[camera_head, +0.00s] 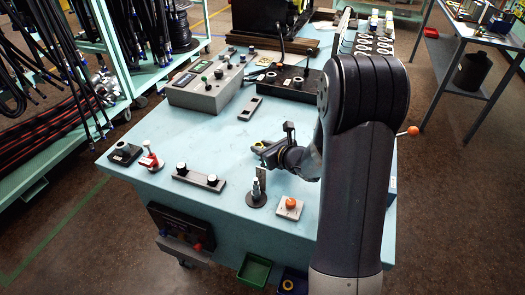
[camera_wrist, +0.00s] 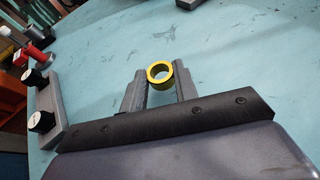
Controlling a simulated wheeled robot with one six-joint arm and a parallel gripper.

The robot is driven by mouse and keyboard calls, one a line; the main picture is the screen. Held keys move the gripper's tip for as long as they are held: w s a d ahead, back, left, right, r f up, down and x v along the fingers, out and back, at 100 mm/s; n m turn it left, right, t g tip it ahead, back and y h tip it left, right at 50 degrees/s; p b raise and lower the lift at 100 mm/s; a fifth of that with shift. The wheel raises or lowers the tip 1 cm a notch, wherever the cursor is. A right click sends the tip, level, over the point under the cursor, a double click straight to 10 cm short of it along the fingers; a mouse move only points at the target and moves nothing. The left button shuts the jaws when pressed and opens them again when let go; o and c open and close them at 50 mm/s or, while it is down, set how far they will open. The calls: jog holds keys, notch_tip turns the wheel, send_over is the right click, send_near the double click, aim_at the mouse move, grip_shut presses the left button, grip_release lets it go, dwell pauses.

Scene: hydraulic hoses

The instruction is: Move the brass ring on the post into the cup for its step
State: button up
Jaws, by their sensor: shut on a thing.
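My gripper (camera_wrist: 159,84) is shut on a brass ring (camera_wrist: 166,82) in the wrist view. The ring sits between the two fingertips, its round opening facing the camera. In the head view my gripper (camera_head: 264,151) is over the middle of the teal bench, and the ring is too small there to make out surely. A grey stepped post (camera_head: 256,187) on a dark round base stands near the front edge, in front of my gripper and apart from it. Below the front edge are a green bin (camera_head: 254,270) and a blue bin (camera_head: 291,282). I cannot tell which container is the cup.
A bar with two black knobs (camera_head: 197,180) and an orange-knobbed plate (camera_head: 289,208) lie near the front edge. A red clamp (camera_head: 151,160) and a dark block (camera_head: 124,153) stand at left. A grey control box (camera_head: 206,82) is behind. Bare bench lies left of my gripper.

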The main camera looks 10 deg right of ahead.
jog(key=shift+f, duration=0.65)
jog(key=shift+f, duration=0.15)
jog(key=o, duration=1)
jog(key=shift+c, duration=0.2)
